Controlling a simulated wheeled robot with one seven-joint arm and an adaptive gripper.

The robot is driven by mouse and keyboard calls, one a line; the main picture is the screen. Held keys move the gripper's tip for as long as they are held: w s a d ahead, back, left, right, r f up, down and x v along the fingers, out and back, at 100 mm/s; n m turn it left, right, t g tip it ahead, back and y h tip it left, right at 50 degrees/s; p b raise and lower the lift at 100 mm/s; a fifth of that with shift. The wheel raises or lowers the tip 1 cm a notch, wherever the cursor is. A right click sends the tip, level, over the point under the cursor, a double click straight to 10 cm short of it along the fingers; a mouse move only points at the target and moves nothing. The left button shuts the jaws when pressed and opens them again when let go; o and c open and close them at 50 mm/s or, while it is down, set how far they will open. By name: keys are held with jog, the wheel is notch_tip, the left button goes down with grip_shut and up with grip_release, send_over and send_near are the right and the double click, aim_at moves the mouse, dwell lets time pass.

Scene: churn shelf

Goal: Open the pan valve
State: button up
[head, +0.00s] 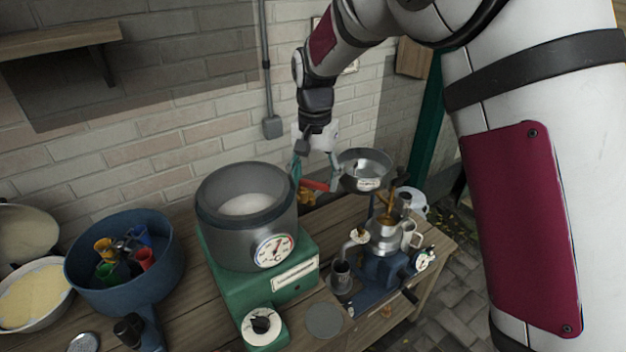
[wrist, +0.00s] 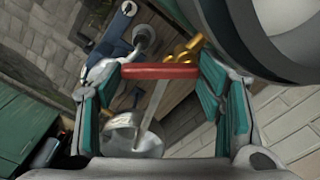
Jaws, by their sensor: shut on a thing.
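A red lever (head: 315,185) sticks out to the right of a large grey pan (head: 226,231), next to a brass fitting (head: 306,198). In the wrist view the red lever (wrist: 160,71) lies across between the two teal finger pads, and the brass fitting (wrist: 184,49) shows just beyond it. My gripper (head: 314,180) is shut on the red lever. The pan's dark wall (wrist: 222,32) fills the upper right of the wrist view. How far the lever is turned is hard to tell.
A steel bowl (head: 364,158) stands close right of my gripper. A blue machine (head: 375,268) with cups is in front of it. The pan sits on a green base (head: 222,278) with a dial. A blue tub (head: 82,268) of coloured items is left. The brick wall is behind.

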jog(key=n+b, duration=0.1)
jog(key=n, duration=0.2)
jog(key=w+n+b, duration=0.1)
jog(key=n, duration=0.2)
jog(key=w+n+b, duration=0.1)
jog(key=n+b, duration=0.1)
jog(key=n, duration=0.2)
jog(key=shift+w+a, duration=0.15)
jog(key=shift+w, duration=0.1)
jog(key=shift+n, duration=0.3)
jog(key=o, duration=1.1)
jog(key=shift+o, duration=0.2)
notch_tip(320, 180, up, 12)
